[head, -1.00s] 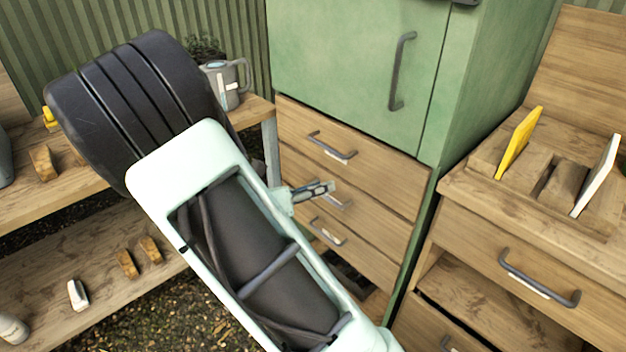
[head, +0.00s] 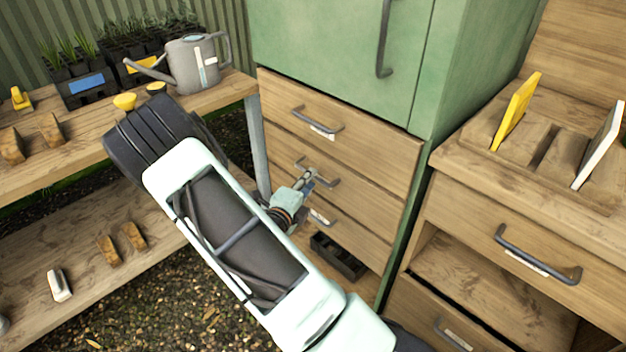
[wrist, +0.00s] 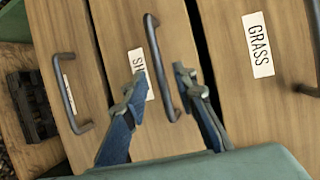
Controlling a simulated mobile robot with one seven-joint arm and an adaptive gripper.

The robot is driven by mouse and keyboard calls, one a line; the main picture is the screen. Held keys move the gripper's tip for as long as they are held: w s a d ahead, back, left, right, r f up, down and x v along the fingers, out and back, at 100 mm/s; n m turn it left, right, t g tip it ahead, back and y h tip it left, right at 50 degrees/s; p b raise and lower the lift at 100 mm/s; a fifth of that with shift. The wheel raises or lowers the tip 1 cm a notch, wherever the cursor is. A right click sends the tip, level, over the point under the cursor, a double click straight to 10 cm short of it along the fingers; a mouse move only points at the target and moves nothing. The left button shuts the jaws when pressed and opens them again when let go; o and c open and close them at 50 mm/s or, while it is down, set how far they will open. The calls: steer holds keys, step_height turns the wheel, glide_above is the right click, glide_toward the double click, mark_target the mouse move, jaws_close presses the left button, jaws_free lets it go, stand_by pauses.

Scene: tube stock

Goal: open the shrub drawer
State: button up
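The shrub drawer (head: 345,193) is the middle of three wooden drawers under the green cabinet, and it looks shut. In the wrist view its front (wrist: 176,137) carries a white label (wrist: 141,66) starting with "S"; the rest is hidden behind a finger. Its dark bar handle (wrist: 160,70) lies between my fingertips. My gripper (wrist: 155,88) is open, with one blue-grey finger on each side of the handle, and I see gaps between fingers and bar. In the head view my gripper (head: 307,178) is at that handle.
The drawer labelled GRASS (wrist: 258,45) is beside it in the wrist view; it is the top drawer (head: 340,130) in the head view. The bottom drawer (head: 340,235) is below, over a black tray (head: 338,257). A bench with a watering can (head: 193,65) stands left; a wooden cabinet (head: 470,215) stands right.

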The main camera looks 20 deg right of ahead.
steer(key=shift+x, duration=1.5)
steer(key=shift+c, duration=0.3)
jaws_close()
